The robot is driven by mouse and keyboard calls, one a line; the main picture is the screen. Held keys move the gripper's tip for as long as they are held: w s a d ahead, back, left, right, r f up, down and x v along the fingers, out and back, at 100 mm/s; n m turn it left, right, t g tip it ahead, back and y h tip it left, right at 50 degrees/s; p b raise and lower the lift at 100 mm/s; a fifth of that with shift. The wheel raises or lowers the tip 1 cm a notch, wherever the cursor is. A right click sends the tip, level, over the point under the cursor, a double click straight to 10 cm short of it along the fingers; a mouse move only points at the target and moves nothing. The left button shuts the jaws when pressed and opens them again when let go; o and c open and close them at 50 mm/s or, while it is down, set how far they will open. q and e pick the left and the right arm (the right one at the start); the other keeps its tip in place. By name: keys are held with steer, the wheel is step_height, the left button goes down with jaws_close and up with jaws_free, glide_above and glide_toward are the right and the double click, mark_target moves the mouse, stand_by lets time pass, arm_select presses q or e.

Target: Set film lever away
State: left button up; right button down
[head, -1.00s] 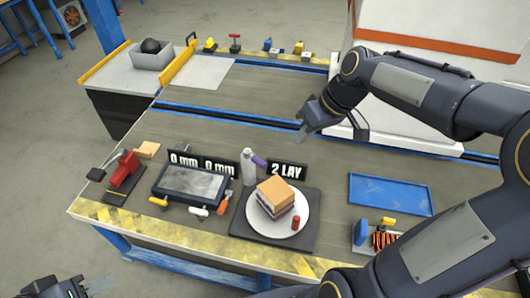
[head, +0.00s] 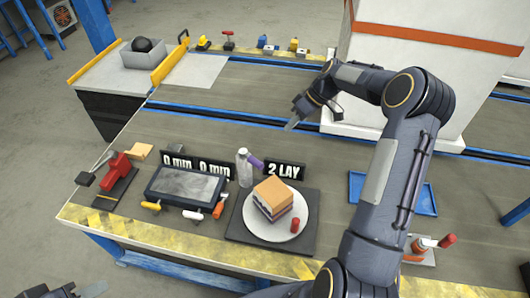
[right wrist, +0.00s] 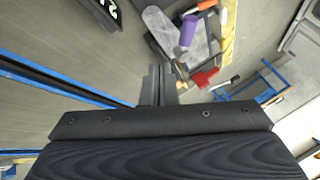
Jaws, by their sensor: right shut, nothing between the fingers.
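Several small levers stand along the front edge of a dark framed panel (head: 186,186): a yellow-orange one (head: 150,206), a white one (head: 192,214) and an orange-red one (head: 218,210). No label shows which is the film lever. My right gripper (head: 293,124) is shut and empty, above the table behind the black signs, well apart from the levers. Its dark fingers also show in the right wrist view (right wrist: 158,88). My left gripper (head: 92,289) is only partly in view at the bottom left, off the table's front; its opening is unclear.
A red device (head: 116,170) stands at left. The table middle is clear.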

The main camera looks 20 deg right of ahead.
mark_target(253, 161)
steer(key=a+f+p, duration=0.1)
steer(key=a+f, duration=0.8)
stand_by(0.6)
